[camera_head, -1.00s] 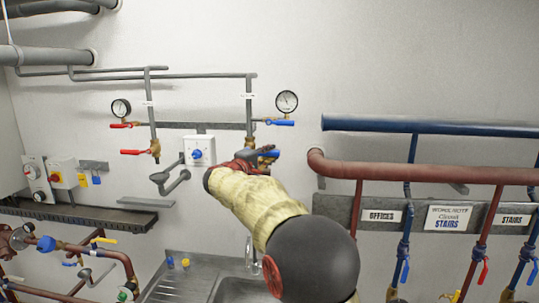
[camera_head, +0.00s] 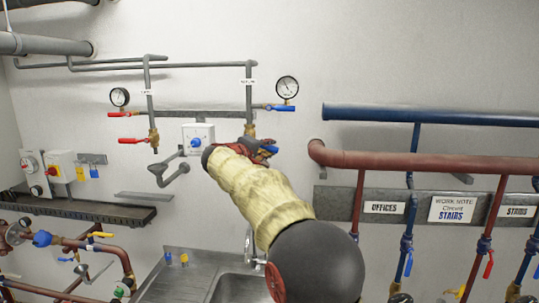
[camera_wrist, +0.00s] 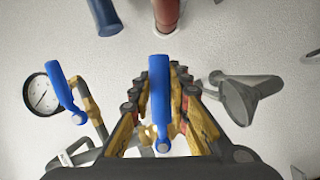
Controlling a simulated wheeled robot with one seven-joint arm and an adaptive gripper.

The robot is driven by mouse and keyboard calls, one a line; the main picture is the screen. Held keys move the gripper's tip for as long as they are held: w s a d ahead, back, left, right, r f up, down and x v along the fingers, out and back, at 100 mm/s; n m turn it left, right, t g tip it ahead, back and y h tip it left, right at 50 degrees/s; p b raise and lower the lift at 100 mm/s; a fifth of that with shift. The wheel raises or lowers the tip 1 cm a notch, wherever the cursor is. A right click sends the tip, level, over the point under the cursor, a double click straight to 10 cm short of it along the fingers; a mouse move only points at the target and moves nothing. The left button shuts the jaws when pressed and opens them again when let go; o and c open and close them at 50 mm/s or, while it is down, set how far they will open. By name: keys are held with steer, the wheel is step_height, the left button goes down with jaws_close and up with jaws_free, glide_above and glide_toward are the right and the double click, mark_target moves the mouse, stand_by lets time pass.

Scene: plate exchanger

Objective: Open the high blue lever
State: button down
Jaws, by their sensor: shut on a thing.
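Two blue levers sit one above the other on the grey pipe. The upper blue lever (camera_head: 281,108) is horizontal, below the right pressure gauge; it also shows in the wrist view (camera_wrist: 61,86), apart from my gripper. The lower blue lever (camera_wrist: 158,85) lies between my fingers. My gripper (camera_wrist: 166,74) is shut on this lower lever. In the head view my gripper (camera_head: 262,148) and arm partly hide it. Its tip points right and slightly down.
A white box with a blue knob (camera_head: 196,140) is close left of my gripper. Two red levers (camera_head: 125,114) are farther left. A blue pipe (camera_head: 430,116) and a red pipe (camera_head: 410,160) run to the right. A sink (camera_head: 235,288) is below.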

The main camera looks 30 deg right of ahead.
steer(key=w+a+f+m+y+b, duration=0.2)
steer(key=a+f+m+y+b, duration=0.1)
steer(key=m+b, duration=0.4)
steer(key=shift+w+a+f+y+b, duration=0.35)
steer(key=shift+f+y+b, duration=0.2)
steer(key=shift+f, duration=0.6)
steer(key=shift+a, duration=0.1)
steer(key=c, duration=1.7)
jaws_free()
steer(key=shift+r, duration=0.15)
steer(key=shift+o, duration=0.2)
steer(key=shift+s, duration=0.1)
